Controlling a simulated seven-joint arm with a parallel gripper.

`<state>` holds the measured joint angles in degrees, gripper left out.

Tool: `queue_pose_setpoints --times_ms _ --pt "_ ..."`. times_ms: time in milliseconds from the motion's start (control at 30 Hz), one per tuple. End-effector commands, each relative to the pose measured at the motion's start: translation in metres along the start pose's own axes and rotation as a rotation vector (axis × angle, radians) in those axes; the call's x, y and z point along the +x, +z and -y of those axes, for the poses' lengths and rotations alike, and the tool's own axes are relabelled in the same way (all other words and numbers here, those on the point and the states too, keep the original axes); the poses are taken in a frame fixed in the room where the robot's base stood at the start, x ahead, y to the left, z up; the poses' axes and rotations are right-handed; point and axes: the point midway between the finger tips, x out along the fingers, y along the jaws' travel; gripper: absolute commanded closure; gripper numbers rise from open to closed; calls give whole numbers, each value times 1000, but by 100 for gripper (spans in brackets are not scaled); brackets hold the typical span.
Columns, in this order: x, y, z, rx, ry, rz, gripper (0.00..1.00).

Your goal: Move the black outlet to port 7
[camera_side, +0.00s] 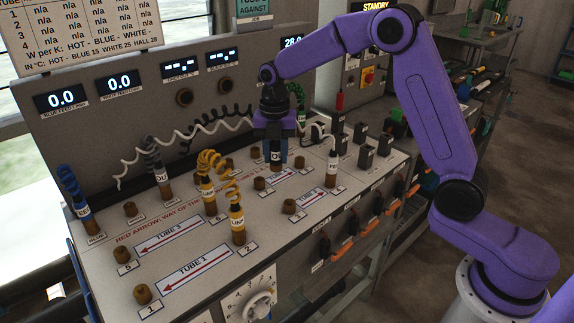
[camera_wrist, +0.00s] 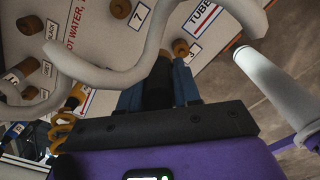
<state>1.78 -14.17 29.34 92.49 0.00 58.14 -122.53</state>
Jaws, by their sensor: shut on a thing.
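My gripper (camera_side: 275,160) points down over the panel, its blue fingers shut on the black outlet (camera_side: 276,154), a dark plug with a white label. Its lower end is close to a brown fitting; I cannot tell whether it touches. In the wrist view the dark plug (camera_wrist: 158,85) sits between the fingers, its tip partly hidden by a pale hose. The label of port 7 (camera_wrist: 138,15) shows at the top of the wrist view, beside a brown port (camera_wrist: 120,8) with nothing on it. I cannot read the 7 in the side view.
A white plug (camera_side: 332,165) stands right of my gripper, and its pale hose (camera_wrist: 110,75) crosses the wrist view. Yellow plugs (camera_side: 238,224) with coiled hoses, a grey-hosed plug (camera_side: 161,180) and a blue plug (camera_side: 82,212) stand to the left. Several black switches (camera_side: 366,157) line the right.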

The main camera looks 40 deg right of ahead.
Motion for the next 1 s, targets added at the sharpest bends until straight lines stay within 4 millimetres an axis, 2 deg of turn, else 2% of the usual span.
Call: queue_pose_setpoints --times_ms 33,200,400,733,1000 --pt "-2 8 -9 -1 2 1 100" --pt "-11 30 -31 0 1 1 100" --pt "-18 50 -48 -1 0 0 100" --pt "-20 61 -56 -1 -1 -1 100" --pt "5 60 -56 -1 -3 -2 100"
